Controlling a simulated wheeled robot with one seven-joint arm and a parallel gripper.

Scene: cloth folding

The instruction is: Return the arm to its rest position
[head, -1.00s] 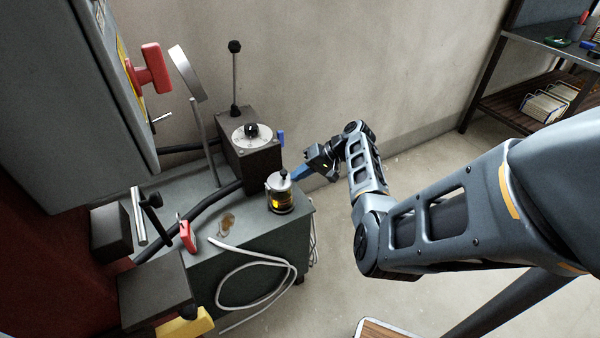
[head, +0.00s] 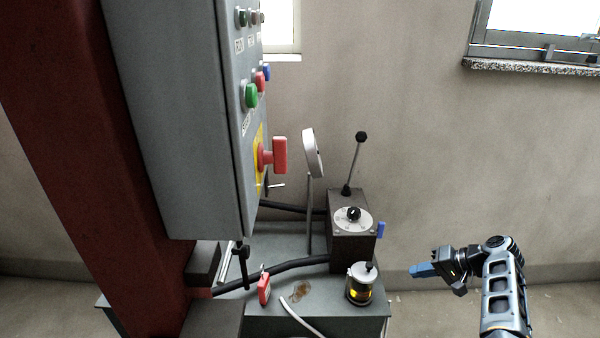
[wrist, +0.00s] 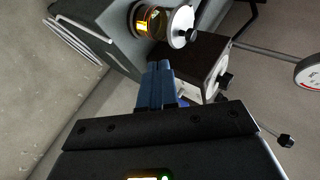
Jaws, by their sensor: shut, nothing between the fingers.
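My gripper (head: 424,270) is in the lower right of the head view, at the end of my raised arm. Its blue fingers point left, toward the grey machine bench (head: 262,325). They are to the right of the glass jar with a metal lid (head: 360,284) and appear apart from it. In the wrist view the two blue fingers (wrist: 155,84) lie together, shut and empty. The jar (wrist: 165,22) shows beyond their tips there. No cloth is in view.
A dark box with a dial and lever (head: 352,232) stands on the bench behind the jar. A grey control cabinet (head: 185,120) with coloured buttons and a red handle (head: 273,155) is at the left, beside a dark red column (head: 75,130). Open floor shows at right.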

